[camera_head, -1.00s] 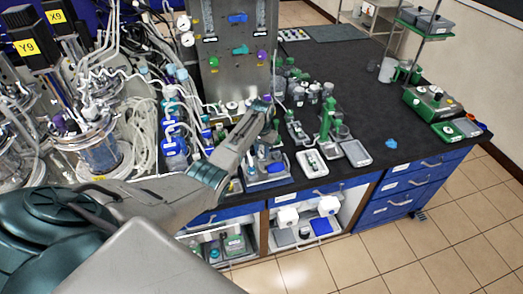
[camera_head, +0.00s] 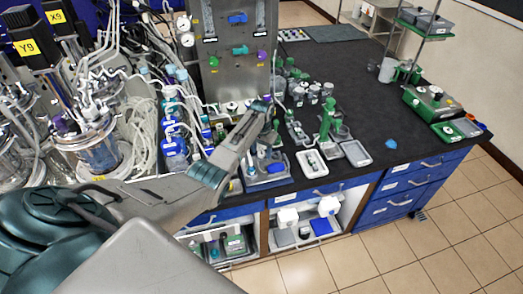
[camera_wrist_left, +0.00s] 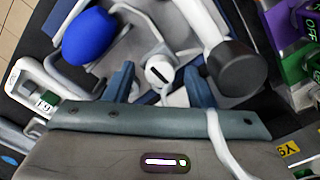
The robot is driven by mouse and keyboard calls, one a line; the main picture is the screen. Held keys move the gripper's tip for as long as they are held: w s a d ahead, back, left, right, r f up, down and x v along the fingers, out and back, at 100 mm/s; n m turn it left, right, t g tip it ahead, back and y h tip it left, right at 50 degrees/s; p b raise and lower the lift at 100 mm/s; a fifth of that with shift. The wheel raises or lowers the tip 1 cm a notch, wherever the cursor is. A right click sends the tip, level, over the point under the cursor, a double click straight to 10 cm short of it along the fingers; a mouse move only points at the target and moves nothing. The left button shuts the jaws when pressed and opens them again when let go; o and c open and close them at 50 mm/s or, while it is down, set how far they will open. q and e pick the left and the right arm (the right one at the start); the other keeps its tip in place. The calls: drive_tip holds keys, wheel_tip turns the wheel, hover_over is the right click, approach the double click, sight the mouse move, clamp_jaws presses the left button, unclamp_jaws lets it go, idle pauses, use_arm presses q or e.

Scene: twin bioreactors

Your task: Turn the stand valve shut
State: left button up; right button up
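In the left wrist view, a small round white knob with a dark slot (camera_wrist_left: 160,70), which looks like the stand valve, sits between the two fingers of my left gripper (camera_wrist_left: 160,86). The fingers are apart, one on each side of the knob; I cannot tell whether they touch it. In the head view my left gripper (camera_head: 268,128) points down over a small stand with a blue-grey base (camera_head: 268,183) near the bench's front edge. The arm partly hides the stand and the valve. My right gripper is not in view.
Beside the knob are a blue bulb (camera_wrist_left: 88,36) and a white tube with a black end (camera_wrist_left: 236,68). A green stand (camera_head: 327,122) and a white tray (camera_head: 312,162) stand to the right. Bioreactor vessels (camera_head: 95,150) crowd the left. The bench's right part is mostly clear.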

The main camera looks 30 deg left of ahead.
sight(262, 153)
use_arm(q)
wheel_tip(262, 153, up, 11)
drive_tip(key=b, duration=0.3)
drive_tip(key=shift+f, duration=0.15)
drive_tip(key=shift+f, duration=0.1)
idle(0.5)
